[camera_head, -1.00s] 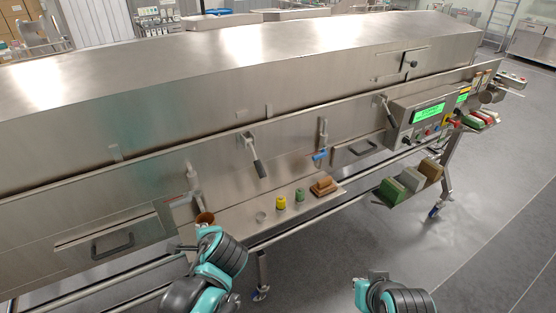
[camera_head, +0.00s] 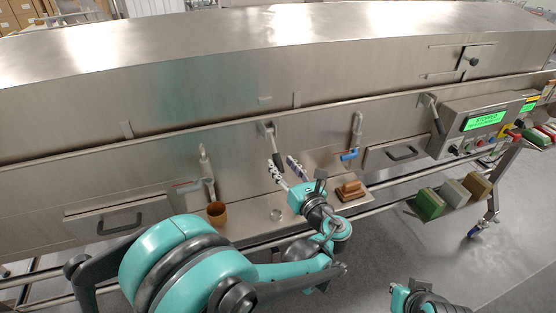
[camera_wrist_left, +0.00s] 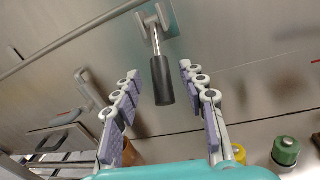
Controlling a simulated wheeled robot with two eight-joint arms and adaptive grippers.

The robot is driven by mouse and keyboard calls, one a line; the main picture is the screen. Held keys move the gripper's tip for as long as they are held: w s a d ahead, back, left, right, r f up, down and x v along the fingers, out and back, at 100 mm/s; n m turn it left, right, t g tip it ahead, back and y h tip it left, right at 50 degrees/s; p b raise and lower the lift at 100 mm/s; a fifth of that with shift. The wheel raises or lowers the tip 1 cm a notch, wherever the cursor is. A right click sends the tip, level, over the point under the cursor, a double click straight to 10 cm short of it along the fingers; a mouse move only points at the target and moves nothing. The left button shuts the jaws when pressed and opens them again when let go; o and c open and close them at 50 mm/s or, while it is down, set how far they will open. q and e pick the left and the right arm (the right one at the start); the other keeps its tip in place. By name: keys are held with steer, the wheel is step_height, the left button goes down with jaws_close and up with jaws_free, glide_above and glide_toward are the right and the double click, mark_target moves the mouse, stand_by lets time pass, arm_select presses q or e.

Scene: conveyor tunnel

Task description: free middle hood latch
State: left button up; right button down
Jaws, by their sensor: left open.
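The middle hood latch (camera_head: 267,129) is a metal bracket with a black-gripped handle hanging down on the steel hood's side. In the left wrist view the black handle (camera_wrist_left: 162,82) hangs between the two spread fingers, with a gap on both sides. My left gripper (camera_head: 283,166) is open at the lower end of this handle and holds nothing. The fingers also show in the left wrist view (camera_wrist_left: 160,72). In the head view the fingers partly cover the handle's lower end. Part of my right arm shows at the bottom right, but its gripper does not.
Another black-handled latch (camera_head: 433,112) hangs to the right, beside the control box (camera_head: 484,125). A blue-handled valve (camera_head: 350,154) lies between.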

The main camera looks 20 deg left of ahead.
mark_target(280, 162)
arm_select(q)
steer(key=x, duration=0.3)
steer(key=shift+f, duration=0.15)
steer(key=shift+w+a+b, duration=0.3)
steer(key=shift+w+a, duration=0.05)
arm_select(e)
steer(key=shift+f, duration=0.45)
arm_select(q)
jaws_close()
arm_select(e)
steer(key=shift+r, duration=0.1)
